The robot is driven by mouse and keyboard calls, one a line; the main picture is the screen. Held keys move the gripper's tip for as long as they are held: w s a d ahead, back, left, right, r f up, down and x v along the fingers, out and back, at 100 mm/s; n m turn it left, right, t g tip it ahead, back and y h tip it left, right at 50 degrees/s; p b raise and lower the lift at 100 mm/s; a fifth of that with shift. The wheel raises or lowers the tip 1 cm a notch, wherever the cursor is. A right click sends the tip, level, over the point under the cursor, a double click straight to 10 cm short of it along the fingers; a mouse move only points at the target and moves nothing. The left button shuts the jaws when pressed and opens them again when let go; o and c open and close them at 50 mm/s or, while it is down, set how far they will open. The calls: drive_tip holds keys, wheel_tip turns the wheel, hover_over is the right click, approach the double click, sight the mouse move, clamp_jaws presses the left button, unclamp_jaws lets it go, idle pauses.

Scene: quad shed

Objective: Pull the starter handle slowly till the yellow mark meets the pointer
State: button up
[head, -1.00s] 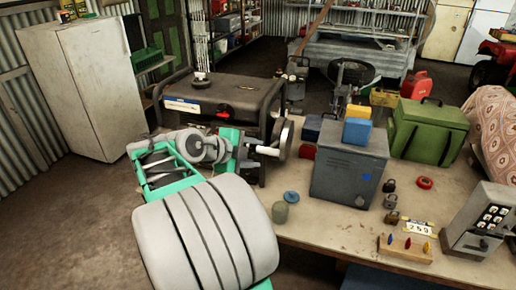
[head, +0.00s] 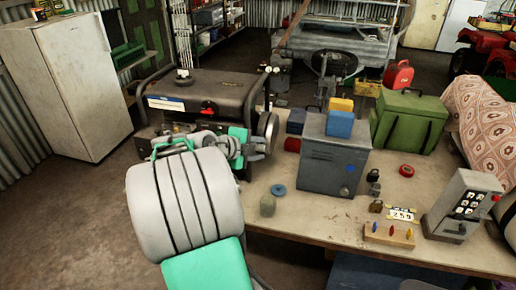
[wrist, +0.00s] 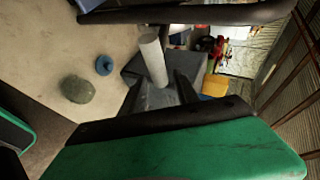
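The dark generator (head: 205,95) stands left of the bench in the head view. My gripper (head: 262,153) is beside that disc, partly covered by my mint and grey arm. In the wrist view two dark finger-like parts of my gripper (wrist: 160,92) reach forward, apart. A pale cylinder (wrist: 153,60), perhaps the starter handle, shows between and beyond them. I cannot tell whether they touch it. The cord, yellow mark and pointer cannot be made out.
A white fridge (head: 68,85) stands left. The floor between is bare.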

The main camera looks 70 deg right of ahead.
clamp_jaws()
idle(0.4)
drive_tip(key=shift+a, duration=0.2)
drive_tip(key=s+a+r+b, duration=0.1)
drive_tip(key=a+r, duration=0.2)
drive_tip(key=a, duration=0.5)
drive_tip(key=s+a+r+b, duration=0.1)
drive_tip(key=a+r+b, duration=0.1)
drive_tip(key=a, duration=0.6)
drive_tip(key=shift+s+a+r, duration=0.35)
drive_tip(key=shift+a+r, duration=0.05)
drive_tip(key=shift+r, duration=0.2)
idle(3.0)
